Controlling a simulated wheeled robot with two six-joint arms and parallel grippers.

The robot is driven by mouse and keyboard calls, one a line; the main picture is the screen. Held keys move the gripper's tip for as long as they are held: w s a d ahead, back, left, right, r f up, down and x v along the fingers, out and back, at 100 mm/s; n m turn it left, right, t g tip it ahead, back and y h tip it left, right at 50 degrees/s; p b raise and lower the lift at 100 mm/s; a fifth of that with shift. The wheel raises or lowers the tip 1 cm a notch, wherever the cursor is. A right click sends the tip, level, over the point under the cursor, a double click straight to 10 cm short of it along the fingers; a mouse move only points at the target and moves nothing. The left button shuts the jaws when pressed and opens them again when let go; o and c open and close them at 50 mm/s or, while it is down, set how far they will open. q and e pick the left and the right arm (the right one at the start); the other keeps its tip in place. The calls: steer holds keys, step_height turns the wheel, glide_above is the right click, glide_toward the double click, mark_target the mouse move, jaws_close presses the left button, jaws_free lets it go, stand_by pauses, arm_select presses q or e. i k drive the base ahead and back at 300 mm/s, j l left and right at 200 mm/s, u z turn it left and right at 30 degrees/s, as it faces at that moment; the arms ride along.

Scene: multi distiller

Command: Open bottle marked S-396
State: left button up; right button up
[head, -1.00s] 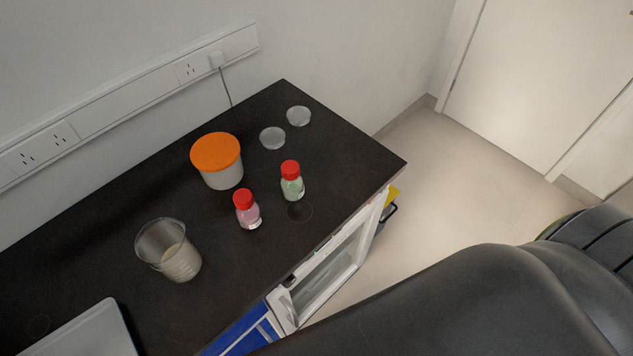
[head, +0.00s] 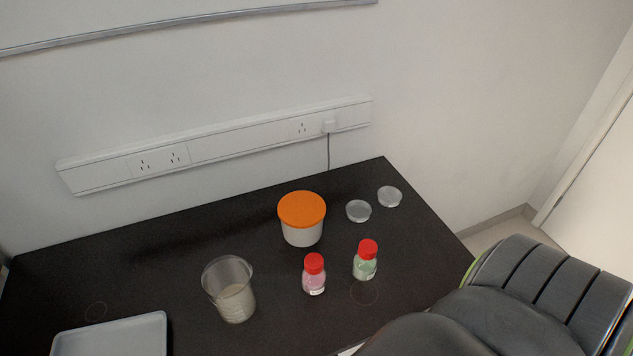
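Two small clear bottles with red caps stand upright on the black bench in the head view. One bottle (head: 314,280) holds pink contents, and the other bottle (head: 365,265) to its right holds green contents. Both caps are on. The labels are too small to read, so I cannot tell which one is marked S-396. Neither of my grippers is in view. Part of my own dark arm fills the lower right corner, close to the green bottle in the picture.
On the black bench (head: 130,270) are a beaker (head: 232,300), a white tub with an orange lid (head: 302,212), two clear dishes (head: 358,211) (head: 390,196) and a grey tray (head: 110,340). A wall with sockets (head: 220,145) stands behind.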

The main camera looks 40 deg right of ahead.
mark_target(362, 270)
steer(key=k+l+u, duration=0.25)
steer(key=l+u, duration=0.15)
steer(key=l, duration=0.3)
steer(key=k+l+u, duration=0.4)
steer(key=l, duration=0.2)
steer(key=k+l+u, duration=0.4)
steer(key=l, duration=0.1)
